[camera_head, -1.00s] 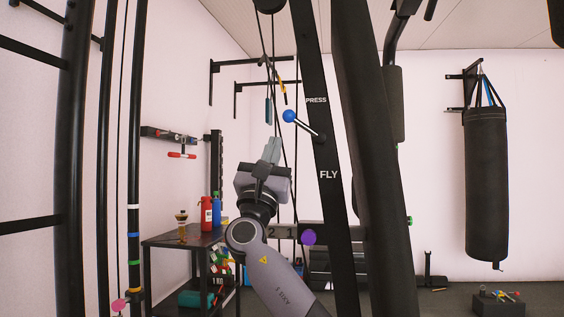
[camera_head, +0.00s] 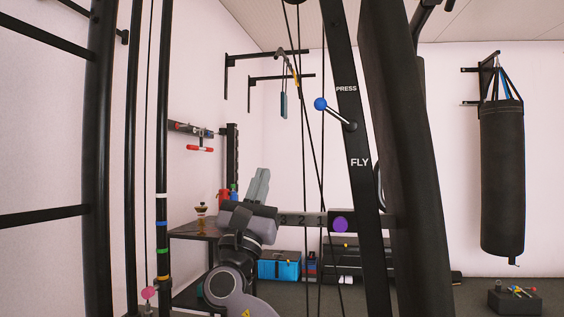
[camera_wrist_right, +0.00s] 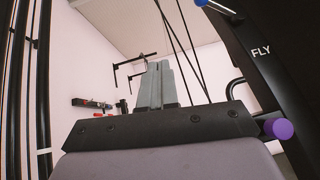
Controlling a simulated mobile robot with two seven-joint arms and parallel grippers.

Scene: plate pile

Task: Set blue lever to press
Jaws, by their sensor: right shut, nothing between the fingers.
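The blue lever (camera_head: 336,115) has a blue ball at the end of a silver rod. It pivots on a black slanted post (camera_head: 353,140) and points up and to the left. Its pivot lies between the PRESS label (camera_head: 346,88) above and the FLY label (camera_head: 359,162) below. My right gripper (camera_head: 262,172) is shut and empty, pointing up, below and left of the lever and apart from it. In the right wrist view the shut fingers (camera_wrist_right: 157,85) stand at centre, and the blue ball (camera_wrist_right: 201,2) shows at the top edge. My left gripper is out of view.
A purple knob (camera_head: 340,224) sits on a numbered bar right of my right gripper. Thin black cables (camera_head: 304,150) hang between gripper and lever. A dark side table (camera_head: 195,230) stands left. A punching bag (camera_head: 502,180) hangs far right.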

